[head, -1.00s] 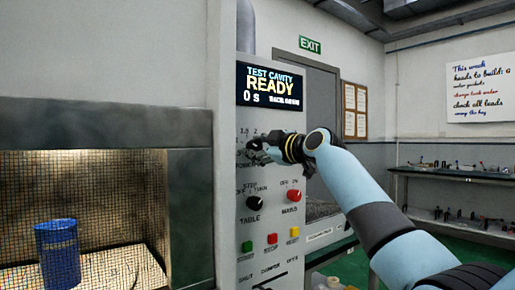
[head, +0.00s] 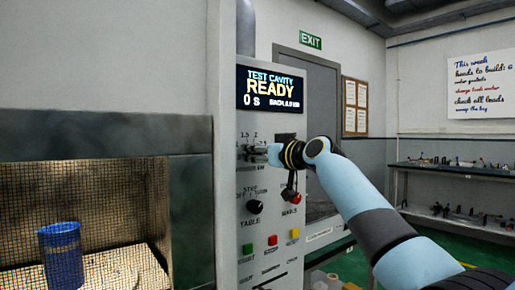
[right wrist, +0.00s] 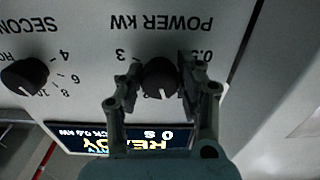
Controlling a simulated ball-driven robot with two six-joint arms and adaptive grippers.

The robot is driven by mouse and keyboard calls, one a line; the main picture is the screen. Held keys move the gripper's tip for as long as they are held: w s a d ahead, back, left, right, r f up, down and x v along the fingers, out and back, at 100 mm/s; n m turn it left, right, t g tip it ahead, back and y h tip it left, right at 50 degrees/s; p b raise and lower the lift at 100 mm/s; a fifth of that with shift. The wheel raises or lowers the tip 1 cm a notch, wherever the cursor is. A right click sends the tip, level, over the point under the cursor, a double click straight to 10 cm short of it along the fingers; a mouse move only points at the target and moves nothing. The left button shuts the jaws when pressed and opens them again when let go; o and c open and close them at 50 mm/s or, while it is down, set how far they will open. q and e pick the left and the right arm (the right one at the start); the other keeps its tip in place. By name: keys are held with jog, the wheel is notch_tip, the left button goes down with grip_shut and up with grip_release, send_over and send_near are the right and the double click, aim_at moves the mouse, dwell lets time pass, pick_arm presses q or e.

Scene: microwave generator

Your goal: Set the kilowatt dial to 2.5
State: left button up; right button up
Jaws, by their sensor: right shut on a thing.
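The kilowatt dial (right wrist: 160,77) is a round black knob under the "POWER KW" lettering, which appears upside down in the right wrist view. Its pale pointer mark faces roughly down in that picture, toward the display; the exact value is hard to read. The printed 3 is at its left and 0.5 at its right. My right gripper (right wrist: 156,82) has one finger on each side of the dial and is shut on it. In the head view my right gripper (head: 266,153) is at the upper panel and hides the dial. My left gripper is not in view.
The display (head: 271,87) reads READY and 0 s. The seconds dial (right wrist: 25,77) is beside the kilowatt dial. Below are the table knob (head: 254,207), the red mains knob (head: 296,198) and coloured buttons. A blue container (head: 60,254) stands in the cavity at left.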

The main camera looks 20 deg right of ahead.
jog(key=m+p, duration=0.2)
jog(key=m, duration=0.2)
jog(key=shift+m, duration=0.3)
jog(key=m+p, duration=0.2)
jog(key=m, duration=0.1)
jog(key=shift+r+m, duration=0.1)
jog(key=shift+m, duration=0.2)
jog(key=m+p, duration=0.2)
jog(key=m, duration=0.2)
jog(key=shift+p, duration=0.35)
jog(key=shift+a+m+p, duration=0.1)
jog(key=shift+m+p, duration=0.85)
jog(key=shift+m, duration=1.25)
jog(key=o, duration=1.1)
jog(key=shift+o, duration=0.2)
